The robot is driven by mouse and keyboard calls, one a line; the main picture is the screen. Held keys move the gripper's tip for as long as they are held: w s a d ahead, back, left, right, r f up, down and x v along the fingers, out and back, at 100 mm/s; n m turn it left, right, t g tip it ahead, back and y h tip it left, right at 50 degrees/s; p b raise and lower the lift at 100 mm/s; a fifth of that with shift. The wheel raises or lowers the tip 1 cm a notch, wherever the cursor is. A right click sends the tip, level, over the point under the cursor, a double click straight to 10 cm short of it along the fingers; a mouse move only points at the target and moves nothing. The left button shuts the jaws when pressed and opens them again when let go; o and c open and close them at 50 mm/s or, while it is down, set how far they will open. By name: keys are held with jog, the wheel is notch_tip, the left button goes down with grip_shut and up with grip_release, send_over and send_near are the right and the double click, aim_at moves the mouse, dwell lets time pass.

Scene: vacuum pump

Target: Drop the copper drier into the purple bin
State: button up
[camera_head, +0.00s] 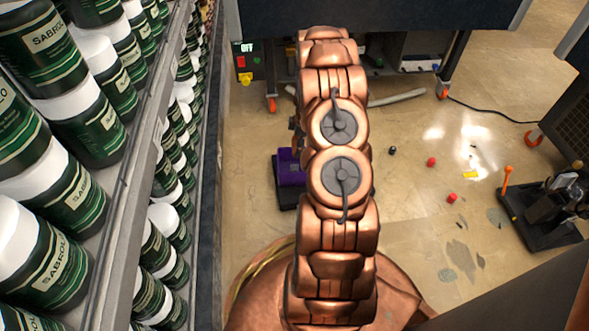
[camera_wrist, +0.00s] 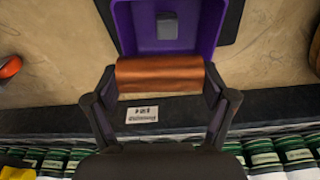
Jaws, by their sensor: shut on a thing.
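The copper drier (camera_wrist: 160,74) is a copper-coloured cylinder lying crosswise between the fingers of my gripper (camera_wrist: 160,85) in the wrist view. My gripper is shut on it from both sides. The purple bin (camera_wrist: 205,40) is just beyond the drier at the top of the wrist view, with a grey block (camera_wrist: 167,25) inside it. The drier overlaps the bin's near edge in the picture; I cannot tell its height above the bin. In the head view, the purple bin (camera_head: 290,168) stands on a dark base on the floor, partly hidden by my arm. My gripper is hidden there.
A shelf (camera_head: 130,190) with several green and white cans runs along the left. A dark bench (camera_head: 400,12) stands at the back. Red caps (camera_head: 451,198) lie on the floor, and a black stand (camera_head: 545,215) is at right. Floor right of my arm is mostly open.

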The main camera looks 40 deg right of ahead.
jog(key=o, duration=1.2)
jog(key=shift+c, duration=0.2)
jog(key=shift+r, duration=0.15)
notch_tip(320, 180, up, 12)
jog(key=s+d, duration=0.1)
jog(key=shift+s+d+f, duration=0.15)
jog(key=shift+f, duration=0.05)
